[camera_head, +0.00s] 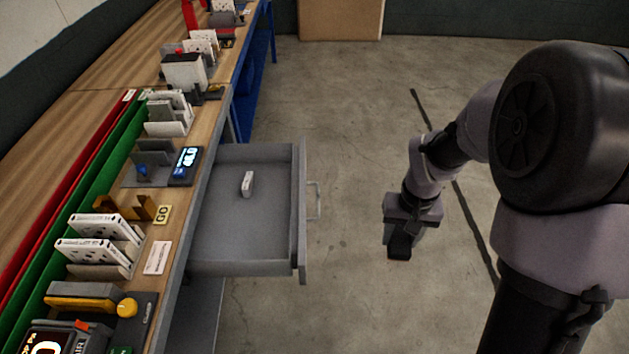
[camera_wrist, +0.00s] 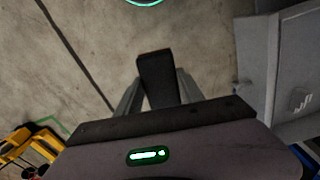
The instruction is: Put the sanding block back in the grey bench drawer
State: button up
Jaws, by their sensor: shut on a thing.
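The sanding block (camera_head: 399,247) is a dark, nearly black block held in my gripper (camera_head: 404,236) over the bare floor, to the right of the bench. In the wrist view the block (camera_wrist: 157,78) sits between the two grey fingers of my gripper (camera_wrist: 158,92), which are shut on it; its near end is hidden. The grey bench drawer (camera_head: 240,240) is pulled well open, with its handle side to the right. My gripper and the block are apart from the drawer, to the right of its handle (camera_head: 314,201).
A small white box (camera_head: 247,184) lies in the drawer, with bare floor around it. The wooden bench (camera_head: 60,160) at left carries white boxes (camera_head: 108,228), fixtures and a small display (camera_head: 186,162). A cardboard-coloured box (camera_head: 340,18) stands at the back. A yellow object (camera_wrist: 35,145) shows lower left in the wrist view.

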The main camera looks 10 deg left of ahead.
aim_at(231, 218)
jog(key=z, duration=0.5)
jog(key=j+z, duration=0.1)
jog(key=z, duration=0.85)
jog(key=j+z, duration=0.1)
jog(key=z, duration=1.35)
jog(key=j+z, duration=0.1)
jog(key=z, duration=0.35)
jog(key=k+z, duration=0.1)
jog(key=z, duration=0.4)
jog(key=k+u, duration=0.1)
jog(key=u, duration=0.65)
jog(key=k+j+u, duration=0.1)
jog(key=u, duration=0.7)
jog(key=k+u, duration=0.1)
jog(key=u, duration=0.35)
jog(key=j+u, duration=0.1)
jog(key=u, duration=0.8)
jog(key=j+u, duration=0.15)
jog(key=u, duration=0.3)
jog(key=j+u, duration=0.1)
jog(key=u, duration=0.8)
jog(key=j+u, duration=0.15)
jog(key=u, duration=0.3)
